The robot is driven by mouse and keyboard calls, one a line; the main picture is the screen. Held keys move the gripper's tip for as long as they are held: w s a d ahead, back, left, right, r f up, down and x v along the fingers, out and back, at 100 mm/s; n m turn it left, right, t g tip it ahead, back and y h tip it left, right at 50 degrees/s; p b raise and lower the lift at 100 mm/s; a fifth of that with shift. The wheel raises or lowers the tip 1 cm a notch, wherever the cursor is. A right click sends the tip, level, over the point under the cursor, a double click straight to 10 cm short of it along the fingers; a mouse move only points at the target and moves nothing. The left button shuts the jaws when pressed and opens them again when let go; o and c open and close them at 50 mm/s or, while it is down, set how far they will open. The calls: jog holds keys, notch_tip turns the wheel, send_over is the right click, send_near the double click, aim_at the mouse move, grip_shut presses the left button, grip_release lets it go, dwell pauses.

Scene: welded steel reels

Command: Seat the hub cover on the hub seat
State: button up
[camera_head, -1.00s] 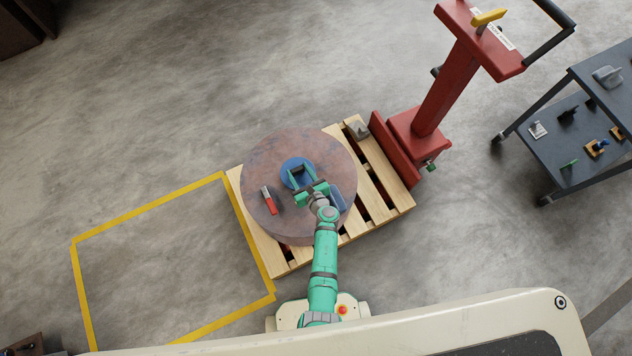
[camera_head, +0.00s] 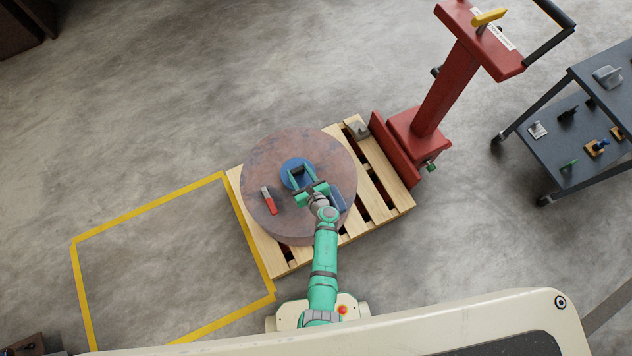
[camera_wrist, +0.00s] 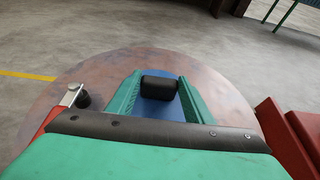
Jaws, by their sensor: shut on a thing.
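The hub cover (camera_head: 297,163) is a blue disc at the middle of the rusty round reel flange (camera_head: 265,155). In the wrist view the blue cover (camera_wrist: 160,108) shows with a black block-shaped handle (camera_wrist: 159,87) on top. My gripper (camera_head: 301,174) has its green fingers on either side of that handle and is shut on it; it also shows in the wrist view (camera_wrist: 157,92). The hub seat is hidden beneath the cover. I cannot tell whether the cover touches it.
A red-handled tool (camera_head: 269,200) lies left of the cover on the flange, and a blue-grey item (camera_head: 338,198) lies right. The reel is on a wooden pallet (camera_head: 394,193). A red lifter (camera_head: 440,95) stands behind right, a cart (camera_head: 560,130) beyond. Yellow tape (camera_head: 150,207) marks clear floor.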

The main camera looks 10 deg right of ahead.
jog(key=shift+a+f, duration=0.1)
jog(key=shift+f, duration=0.55)
dwell(0.3)
jog(key=shift+d+f, duration=0.2)
jog(key=shift+f, duration=0.05)
dwell(1.0)
jog(key=shift+f, duration=0.4)
dwell(0.4)
jog(key=shift+a, duration=0.1)
jog(key=o, duration=1.2)
jog(key=shift+a, duration=0.1)
jog(key=o, duration=0.6)
jog(key=shift+w, duration=0.1)
jog(key=shift+o, duration=1.1)
